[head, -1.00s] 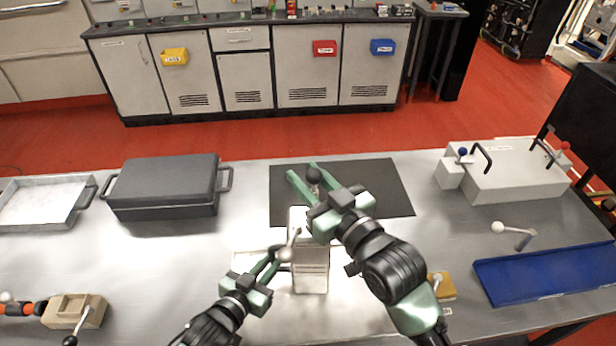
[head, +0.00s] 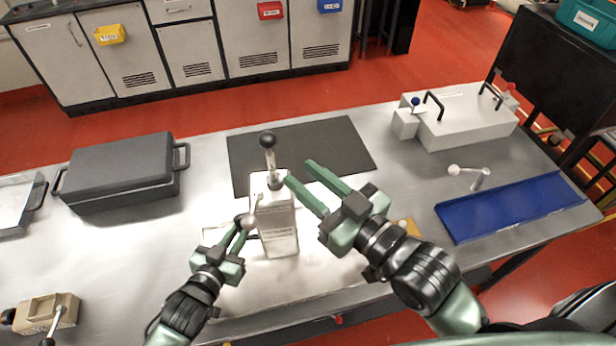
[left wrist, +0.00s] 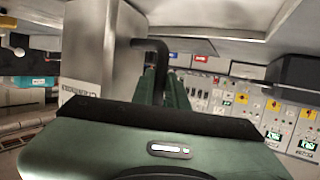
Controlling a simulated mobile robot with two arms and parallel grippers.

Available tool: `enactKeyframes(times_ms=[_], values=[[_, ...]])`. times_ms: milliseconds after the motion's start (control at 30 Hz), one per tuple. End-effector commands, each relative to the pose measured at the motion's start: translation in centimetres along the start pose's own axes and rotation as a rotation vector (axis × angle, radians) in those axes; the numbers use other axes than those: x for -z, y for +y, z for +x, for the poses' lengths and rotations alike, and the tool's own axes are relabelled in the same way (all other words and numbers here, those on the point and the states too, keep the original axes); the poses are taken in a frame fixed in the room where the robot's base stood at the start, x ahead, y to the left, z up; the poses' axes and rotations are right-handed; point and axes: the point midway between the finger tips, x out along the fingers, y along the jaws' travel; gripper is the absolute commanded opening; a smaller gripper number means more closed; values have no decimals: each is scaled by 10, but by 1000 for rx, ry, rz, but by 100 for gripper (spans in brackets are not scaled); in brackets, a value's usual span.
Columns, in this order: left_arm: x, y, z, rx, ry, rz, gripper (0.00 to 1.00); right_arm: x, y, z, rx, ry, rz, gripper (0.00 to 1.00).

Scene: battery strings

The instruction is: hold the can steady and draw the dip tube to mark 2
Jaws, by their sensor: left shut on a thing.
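The pale metal can (head: 281,232) stands upright on the bench in the head view; part of it also shows in the left wrist view (left wrist: 92,62). The dip tube (head: 270,163) rises from its top with a black ball knob (head: 267,139). My left gripper (head: 242,236) is shut on the can's black handle (left wrist: 150,45) at the can's left side. My right gripper (head: 300,174) is open and empty, its fingers just right of the tube and apart from it. Any marks on the tube are too small to read.
A dark mat (head: 335,146) lies behind the can. A black lidded case (head: 120,172) is at left, a white box with handles (head: 465,120) at back right, and a blue tray (head: 510,207) at right. A small yellow block (head: 409,227) sits partly behind my right arm.

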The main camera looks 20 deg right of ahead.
Motion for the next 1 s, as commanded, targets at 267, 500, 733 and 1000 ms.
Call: enactKeyframes(times_ms=[267,500,733,1000], values=[[-7,-1,-1,4,-16,5,26,0,0,0,0,0,0,31],[-3,-1,0,2,-7,2,40,0,0,0,0,0,0,31],[-3,0,-6,1,-6,0,40,0,0,0,0,0,0,31],[-4,0,-57,0,-9,0,40,0,0,0,0,0,0,31]])
